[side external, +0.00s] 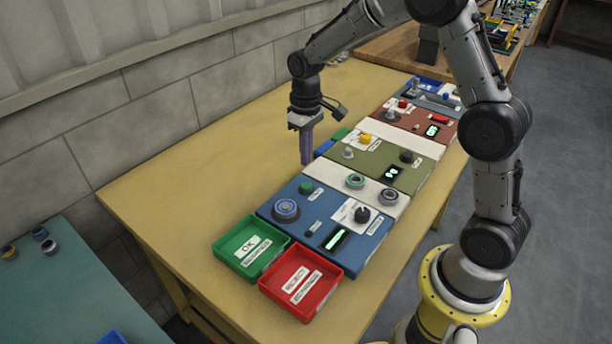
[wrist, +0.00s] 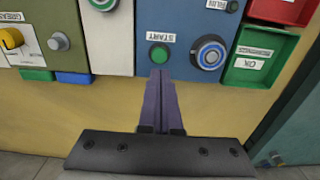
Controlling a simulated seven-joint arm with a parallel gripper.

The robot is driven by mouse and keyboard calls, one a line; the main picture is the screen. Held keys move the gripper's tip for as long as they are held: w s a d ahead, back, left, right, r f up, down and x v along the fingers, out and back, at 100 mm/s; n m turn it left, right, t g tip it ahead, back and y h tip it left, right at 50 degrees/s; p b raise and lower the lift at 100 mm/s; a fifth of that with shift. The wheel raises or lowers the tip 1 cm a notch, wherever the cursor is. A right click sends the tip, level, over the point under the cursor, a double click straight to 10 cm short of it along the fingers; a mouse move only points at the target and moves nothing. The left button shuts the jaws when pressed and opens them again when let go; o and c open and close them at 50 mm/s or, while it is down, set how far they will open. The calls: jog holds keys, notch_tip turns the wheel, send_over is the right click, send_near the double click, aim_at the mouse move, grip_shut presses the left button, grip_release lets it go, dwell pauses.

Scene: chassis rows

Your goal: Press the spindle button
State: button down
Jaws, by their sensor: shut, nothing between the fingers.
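No label reading "spindle" can be made out, so I cannot tell which button is the spindle one. The blue panel (side external: 281,232) carries a green button (side external: 305,188) and a large blue-ringed round control (side external: 286,209). In the wrist view the green button (wrist: 159,54) has a START label, and the blue-ringed control (wrist: 209,52) is to its right. My gripper (side external: 307,161), with purple fingers, is shut and empty, pointing down beside the panels on the wall side. In the wrist view its fingertips (wrist: 160,73) appear just below the START button; contact cannot be judged.
A green OK tray (side external: 227,257) and red tray (side external: 277,289) sit at the near end. An olive panel (side external: 377,169) with a yellow knob (side external: 365,138) and a red-brown panel (side external: 405,122) lie beyond. The yellow table (side external: 190,190) is bare on the wall side.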

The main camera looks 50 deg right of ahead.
aim_at(307, 186)
notch_tip(307, 186, down, 7)
jog(key=shift+f, duration=0.1)
dwell(0.5)
jog(key=shift+f, duration=0.35)
jog(key=shift+s+f, duration=0.15)
jog(key=shift+f, duration=0.65)
jog(key=shift+r, duration=0.1)
notch_tip(307, 186, up, 15)
jog(key=shift+w, duration=0.35)
